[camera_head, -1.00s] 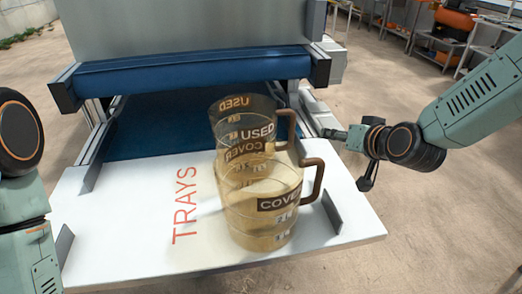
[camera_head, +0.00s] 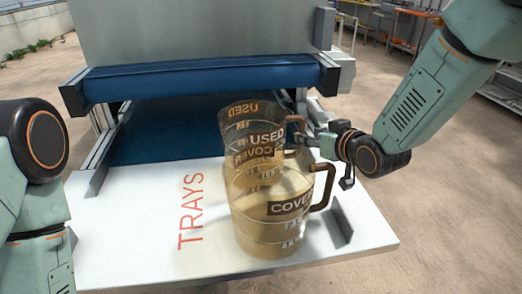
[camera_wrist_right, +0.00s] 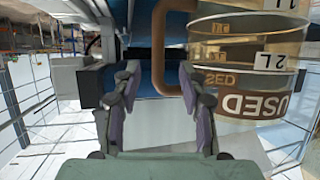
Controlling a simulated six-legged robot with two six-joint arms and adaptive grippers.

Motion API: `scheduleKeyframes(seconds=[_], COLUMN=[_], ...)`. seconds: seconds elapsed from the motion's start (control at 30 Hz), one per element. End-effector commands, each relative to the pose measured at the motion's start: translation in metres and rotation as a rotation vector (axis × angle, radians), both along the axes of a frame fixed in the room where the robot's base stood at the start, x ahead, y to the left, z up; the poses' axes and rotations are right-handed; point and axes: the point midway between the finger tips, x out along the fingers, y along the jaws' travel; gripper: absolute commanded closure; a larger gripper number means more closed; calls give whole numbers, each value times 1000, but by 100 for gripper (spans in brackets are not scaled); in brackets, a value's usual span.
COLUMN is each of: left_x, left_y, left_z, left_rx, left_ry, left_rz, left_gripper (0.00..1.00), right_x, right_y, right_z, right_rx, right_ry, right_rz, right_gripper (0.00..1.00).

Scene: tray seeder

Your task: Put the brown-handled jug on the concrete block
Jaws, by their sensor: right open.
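Two clear, amber-tinted measuring jugs stand upright on the white board, one behind the other. The rear jug (camera_head: 238,113) is marked USED and the front jug (camera_head: 260,228) COVER; both handles look brown. My right gripper (camera_head: 325,152) is open at the right of the rear jug's handle. In the right wrist view, the rear jug's brown handle (camera_wrist_right: 158,48) shows ahead of the gap between the open fingers (camera_wrist_right: 157,95); I cannot tell whether they touch it. My left arm shows at the left edge, but its fingers are out of view. No concrete block shows.
The white TRAYS board (camera_head: 150,235) has low dark metal guides, one (camera_head: 341,226) right of the front jug. A blue roller (camera_head: 200,77) and grey panel (camera_head: 195,30) stand behind. The board's left part is clear. Shelving stands far right.

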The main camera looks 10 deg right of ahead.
Motion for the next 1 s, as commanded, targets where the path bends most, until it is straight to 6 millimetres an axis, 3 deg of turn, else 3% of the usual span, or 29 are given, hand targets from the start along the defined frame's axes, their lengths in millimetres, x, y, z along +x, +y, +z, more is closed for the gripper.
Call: scheduleKeyframes(seconds=[0.33, 0.7, 1.0], left_x=[0, 0, 0], left_y=[0, 0, 0], left_z=[-9, -9, -9], left_rx=[0, 0, 0], left_ry=[0, 1, 0], left_rz=[0, 0, 0], left_gripper=[60, 60, 60], right_x=[41, 48, 48], right_y=[11, 13, 13], right_z=[-20, -21, -21], right_rx=[-1, 1, 1], right_ry=[0, 0, 0], right_rz=[-2, -4, -4], right_gripper=[58, 58, 83])
